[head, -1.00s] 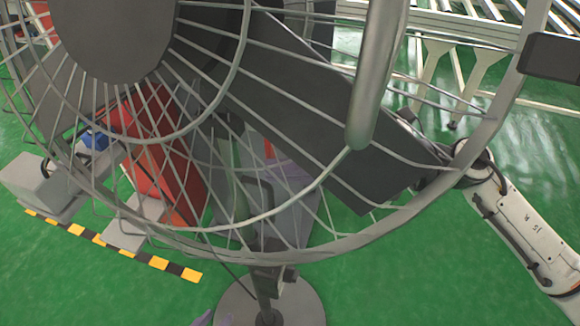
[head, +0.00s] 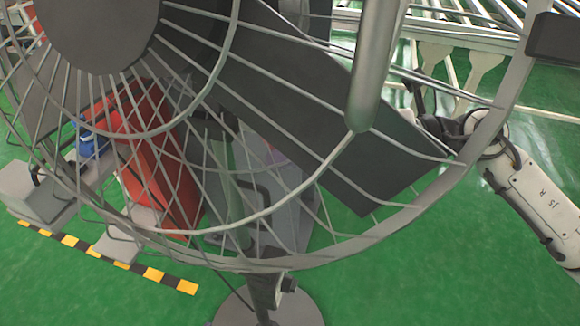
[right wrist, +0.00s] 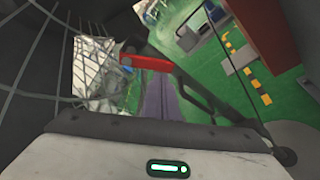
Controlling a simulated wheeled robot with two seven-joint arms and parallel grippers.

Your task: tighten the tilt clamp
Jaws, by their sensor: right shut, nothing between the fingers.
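A large grey fan fills the head view, its wire cage (head: 300,207) in front and its pole (head: 262,290) on a round base (head: 230,312). A small dark knob (head: 288,284) sits on the pole below the cage; I cannot tell if it is the tilt clamp. My right gripper (head: 425,100) is partly hidden behind the fan's right edge. In the right wrist view a red bar (right wrist: 146,63) lies beside dark finger parts (right wrist: 190,88); I cannot tell what it belongs to. The right gripper is shut and empty. My left gripper is not visible.
The fan cage also rises at the left of the right wrist view (right wrist: 40,60). Behind the fan stand a red box (head: 150,150) and grey blocks (head: 40,195) near a yellow-black floor strip (head: 110,259). White roller frames (head: 460,60) stand at upper right.

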